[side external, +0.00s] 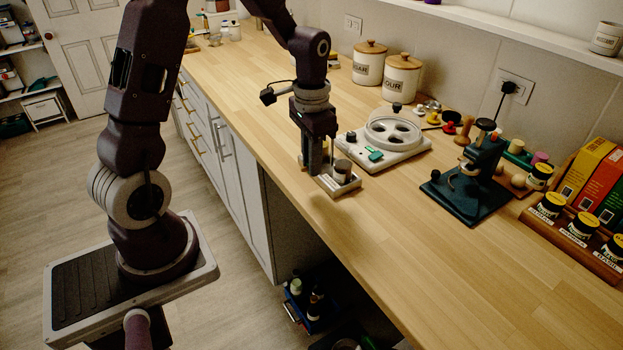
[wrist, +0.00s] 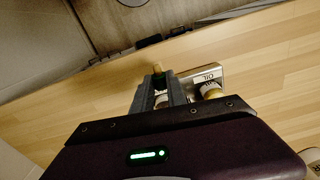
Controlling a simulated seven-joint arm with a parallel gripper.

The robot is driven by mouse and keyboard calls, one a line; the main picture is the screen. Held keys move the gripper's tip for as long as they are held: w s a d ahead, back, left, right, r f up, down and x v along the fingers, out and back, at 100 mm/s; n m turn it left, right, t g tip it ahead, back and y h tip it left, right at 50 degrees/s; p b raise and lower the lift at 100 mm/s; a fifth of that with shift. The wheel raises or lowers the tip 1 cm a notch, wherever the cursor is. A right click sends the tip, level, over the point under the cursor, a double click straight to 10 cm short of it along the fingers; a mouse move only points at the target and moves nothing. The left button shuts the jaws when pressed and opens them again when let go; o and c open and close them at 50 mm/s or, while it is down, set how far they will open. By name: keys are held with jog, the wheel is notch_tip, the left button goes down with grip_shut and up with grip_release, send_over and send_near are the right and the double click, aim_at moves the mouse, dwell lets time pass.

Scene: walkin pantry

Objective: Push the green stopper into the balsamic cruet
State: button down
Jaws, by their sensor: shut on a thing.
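My gripper (side external: 317,172) points down at a small pale tray (side external: 352,187) near the front edge of the counter. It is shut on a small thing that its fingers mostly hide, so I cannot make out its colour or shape. In the wrist view the fingers (wrist: 160,82) have a tan tip (wrist: 157,68) and a whitish piece (wrist: 162,98) by them. Beside them on the tray stands a cruet (wrist: 211,91) with a label reading OIL. It also shows to the right of the fingers in the side view (side external: 342,171). I cannot clearly pick out the balsamic cruet or the green stopper.
A white device (side external: 408,151) with a round holed top and a small green patch stands close behind the tray. A dark green stand (side external: 466,190) is further right. Two canisters (side external: 370,62) stand by the wall, and labelled jars (side external: 551,205) at right. The front right counter is clear.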

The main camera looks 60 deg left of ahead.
notch_tip(320, 180, up, 21)
jog(key=t, duration=0.2)
jog(key=w+a+f+n+t+y, duration=0.2)
jog(key=a+f+n+y, duration=0.1)
jog(key=f+n+y, duration=0.9)
jog(key=w+d+r+n+g+y, duration=0.1)
jog(key=w+d+r+n+y, duration=0.2)
jog(key=r, duration=0.3)
jog(key=w+d+r+n+y, duration=0.2)
jog(key=d+r, duration=0.1)
jog(key=r, duration=0.3)
notch_tip(320, 180, down, 10)
jog(key=y, duration=0.1)
jog(key=shift+w+d+f+t, duration=0.15)
jog(key=shift+t, duration=0.15)
